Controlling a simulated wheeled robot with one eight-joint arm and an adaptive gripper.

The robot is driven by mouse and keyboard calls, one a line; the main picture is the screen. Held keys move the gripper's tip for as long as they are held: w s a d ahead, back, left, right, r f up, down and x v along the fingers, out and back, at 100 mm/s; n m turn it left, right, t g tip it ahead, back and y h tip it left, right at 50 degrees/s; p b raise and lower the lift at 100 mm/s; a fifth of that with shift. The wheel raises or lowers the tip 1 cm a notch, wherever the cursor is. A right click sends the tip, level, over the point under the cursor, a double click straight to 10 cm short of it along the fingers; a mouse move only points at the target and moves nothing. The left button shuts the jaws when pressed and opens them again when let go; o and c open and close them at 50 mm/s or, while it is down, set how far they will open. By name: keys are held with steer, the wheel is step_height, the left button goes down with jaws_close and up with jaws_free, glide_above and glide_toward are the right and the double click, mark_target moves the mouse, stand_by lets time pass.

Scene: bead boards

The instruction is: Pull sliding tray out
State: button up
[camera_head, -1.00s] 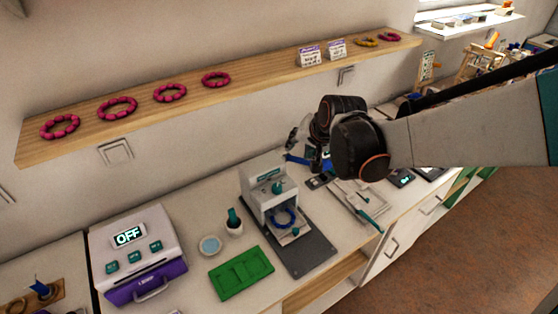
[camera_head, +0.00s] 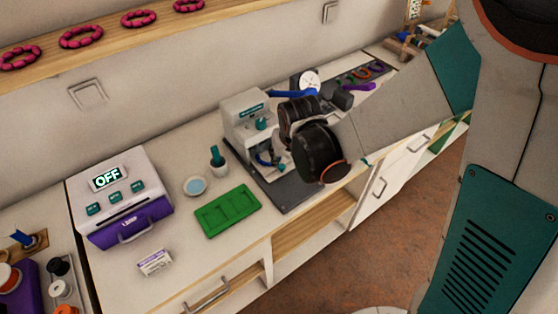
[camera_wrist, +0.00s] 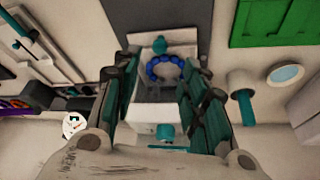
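The white press machine (camera_head: 240,112) stands on a dark mat (camera_head: 284,196) on the counter. Its sliding tray (camera_wrist: 178,52) carries a blue bead ring (camera_wrist: 165,68) and has a teal knob (camera_wrist: 160,45) at its outer end. In the head view my wrist covers most of the tray, and part of the blue ring (camera_head: 264,160) shows beside it. My gripper (camera_wrist: 163,62) is open above the machine, its fingers either side of the ring and tray in the wrist view. Nothing is visibly held between them. Contact cannot be told.
Left of the machine are a green board (camera_head: 228,210), a small dish (camera_head: 195,186) and a cup with a teal tool (camera_head: 217,163). A white and purple device reading OFF (camera_head: 120,195) stands further left. A shelf with pink rings (camera_head: 80,37) hangs above.

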mark_target(282, 166)
steer(key=b+x, duration=0.5)
steer(key=x, duration=0.4)
steer(key=shift+d, duration=0.1)
steer(key=shift+r, duration=0.1)
jaws_close()
